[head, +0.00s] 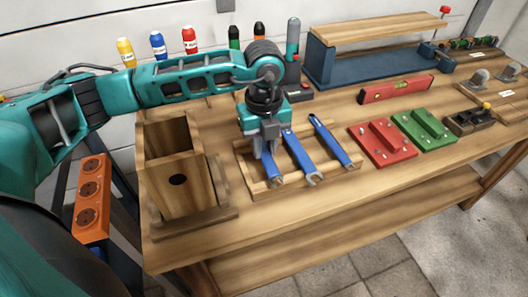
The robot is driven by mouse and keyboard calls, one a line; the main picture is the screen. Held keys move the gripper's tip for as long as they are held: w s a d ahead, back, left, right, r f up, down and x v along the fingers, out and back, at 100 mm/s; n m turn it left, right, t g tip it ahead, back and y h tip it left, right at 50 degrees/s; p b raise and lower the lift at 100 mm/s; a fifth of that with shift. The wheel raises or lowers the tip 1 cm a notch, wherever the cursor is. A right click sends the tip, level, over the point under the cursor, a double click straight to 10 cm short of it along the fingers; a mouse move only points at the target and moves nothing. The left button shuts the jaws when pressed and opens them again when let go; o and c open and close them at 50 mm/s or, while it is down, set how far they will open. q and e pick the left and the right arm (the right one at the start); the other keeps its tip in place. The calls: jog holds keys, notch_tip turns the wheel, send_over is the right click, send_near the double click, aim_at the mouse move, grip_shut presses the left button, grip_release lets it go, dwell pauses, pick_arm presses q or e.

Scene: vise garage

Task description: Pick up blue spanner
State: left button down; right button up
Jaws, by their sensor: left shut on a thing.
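Several blue spanners lie in a slatted wooden rack (257,188) on the workbench. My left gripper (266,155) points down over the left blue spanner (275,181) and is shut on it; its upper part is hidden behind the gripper. The middle blue spanner (301,156) lies just to the right, its open end towards the front of the bench. The right blue spanner (332,143) lies farther right. The held spanner still appears down at the rack; I cannot tell whether it is lifted clear. My right gripper is not in view.
A wooden box (178,186) with a round hole stands left of the rack. Red (383,142) and green (425,129) blocks lie to the right. A red level (396,89) lies behind them. Bottles stand along the wall. The front bench strip is clear.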

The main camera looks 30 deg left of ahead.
aim_at(264, 152)
pick_arm(q)
notch_tip(264, 152, up, 16)
jog(key=shift+r+p, duration=0.25)
jog(key=shift+p, duration=0.05)
jog(key=c, duration=1.6)
grip_release()
grip_shut()
